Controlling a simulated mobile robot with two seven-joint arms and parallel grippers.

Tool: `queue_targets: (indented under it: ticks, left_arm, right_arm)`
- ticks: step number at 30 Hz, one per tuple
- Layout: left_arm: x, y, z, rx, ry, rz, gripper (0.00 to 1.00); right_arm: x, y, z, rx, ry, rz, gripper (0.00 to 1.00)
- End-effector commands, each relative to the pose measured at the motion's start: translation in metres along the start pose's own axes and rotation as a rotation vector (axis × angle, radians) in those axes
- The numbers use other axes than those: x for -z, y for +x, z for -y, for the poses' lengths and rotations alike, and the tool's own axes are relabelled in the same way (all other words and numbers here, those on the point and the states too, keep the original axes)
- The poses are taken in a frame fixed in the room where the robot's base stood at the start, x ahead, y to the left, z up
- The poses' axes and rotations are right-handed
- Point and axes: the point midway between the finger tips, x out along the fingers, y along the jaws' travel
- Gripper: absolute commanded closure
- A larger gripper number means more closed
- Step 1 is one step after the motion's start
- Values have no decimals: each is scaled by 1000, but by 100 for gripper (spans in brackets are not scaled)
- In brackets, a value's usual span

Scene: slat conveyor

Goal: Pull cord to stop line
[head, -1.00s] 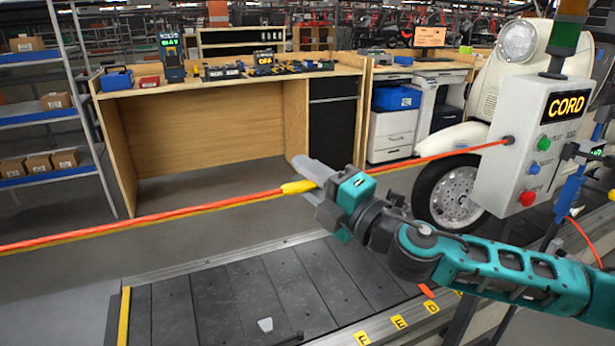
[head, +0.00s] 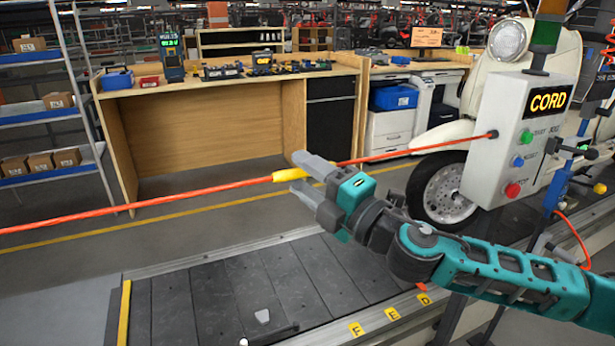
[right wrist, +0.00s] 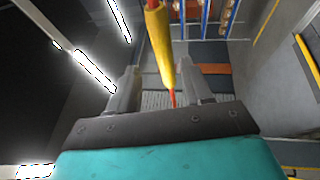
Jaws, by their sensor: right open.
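The orange cord (head: 150,202) runs from the left edge of the head view to a grey box marked CORD (head: 510,140). A yellow sleeve (head: 284,176) on it sits at my right gripper (head: 304,176). That gripper is open, with its fingers apart, one above and one below the sleeve's line. In the right wrist view the sleeve (right wrist: 159,42) passes between the two spread fingers (right wrist: 165,90); contact cannot be told. The box has green, blue and red buttons. My left gripper is not in view.
The slat conveyor (head: 235,285) lies below my right arm. A white scooter (head: 445,190) stands behind the box. A wooden workbench (head: 215,130) is at the back and a shelf rack (head: 45,120) with cartons at the left.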

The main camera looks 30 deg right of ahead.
Motion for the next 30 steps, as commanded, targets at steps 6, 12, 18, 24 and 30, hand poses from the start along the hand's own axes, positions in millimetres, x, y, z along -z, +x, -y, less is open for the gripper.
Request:
queue_targets:
  ticks: [6, 12, 18, 24, 30]
  left_arm:
    - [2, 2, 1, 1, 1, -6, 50]
    - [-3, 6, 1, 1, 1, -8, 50]
    - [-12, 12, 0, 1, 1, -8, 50]
    - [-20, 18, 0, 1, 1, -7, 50]
    - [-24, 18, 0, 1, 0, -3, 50]
  right_arm:
    - [0, -1, 0, 0, -1, 1, 50]
    - [-1, -14, 4, 3, -1, 2, 50]
    - [-1, -36, 4, 4, -2, 3, 50]
    - [1, -53, 4, 4, -3, -2, 50]
    - [-1, -66, 3, 4, 2, 4, 50]
